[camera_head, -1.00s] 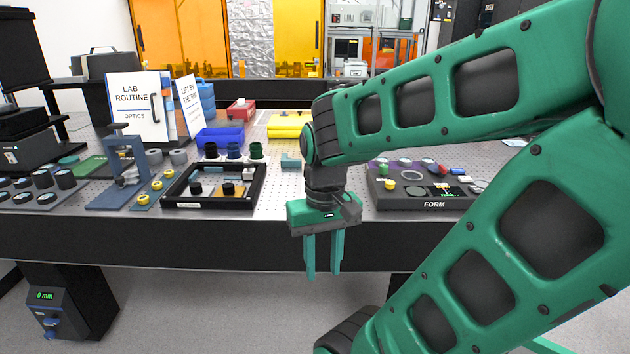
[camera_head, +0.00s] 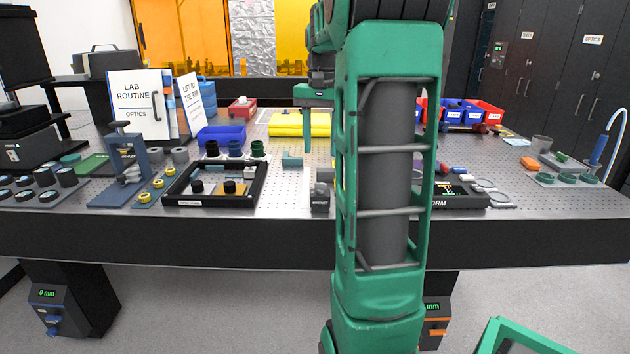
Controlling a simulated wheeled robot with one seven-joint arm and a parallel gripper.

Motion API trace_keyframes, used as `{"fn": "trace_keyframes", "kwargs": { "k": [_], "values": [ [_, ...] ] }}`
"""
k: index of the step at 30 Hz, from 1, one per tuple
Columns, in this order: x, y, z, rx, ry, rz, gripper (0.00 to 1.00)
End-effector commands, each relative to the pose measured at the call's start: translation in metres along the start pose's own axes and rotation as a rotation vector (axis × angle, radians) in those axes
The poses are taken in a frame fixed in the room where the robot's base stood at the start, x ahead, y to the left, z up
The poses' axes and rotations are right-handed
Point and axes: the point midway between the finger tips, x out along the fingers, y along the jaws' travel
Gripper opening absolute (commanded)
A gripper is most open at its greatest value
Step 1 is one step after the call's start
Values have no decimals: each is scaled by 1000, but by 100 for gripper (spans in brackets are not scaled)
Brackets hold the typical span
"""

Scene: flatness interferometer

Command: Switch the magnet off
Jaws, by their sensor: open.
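A small dark grey block (camera_head: 320,201) with a pale label stands near the front edge of the table, just right of the black tray. It looks like the magnet, but the label is too small to read surely, and its switch position cannot be told. Lighter grey parts show at its top and behind it. My gripper (camera_head: 320,148) points down above the table, behind and above this block in the picture and apart from it. It is open and looks empty. One green finger shows clearly; the other is partly hidden by my arm.
The black-framed tray (camera_head: 214,204) with knobs lies left of the block. A small teal block (camera_head: 292,160) lies behind it. The FORM panel (camera_head: 460,201) is right, partly hidden by my arm. A blue stand (camera_head: 122,170) is further left. Red and blue bins (camera_head: 487,112) stand back right.

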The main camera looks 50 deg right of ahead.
Motion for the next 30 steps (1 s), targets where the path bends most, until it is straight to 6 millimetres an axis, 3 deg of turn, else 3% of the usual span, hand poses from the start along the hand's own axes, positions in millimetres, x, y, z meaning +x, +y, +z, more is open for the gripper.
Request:
{"fn": "trace_keyframes", "kwargs": {
  "k": [7, 21, 30],
  "values": [
    [15, -1, -7, 14, -3, 0, 45],
    [91, -1, -6, 12, -3, 1, 45],
    [106, -2, -6, 11, 0, -1, 45]
  ]
}}
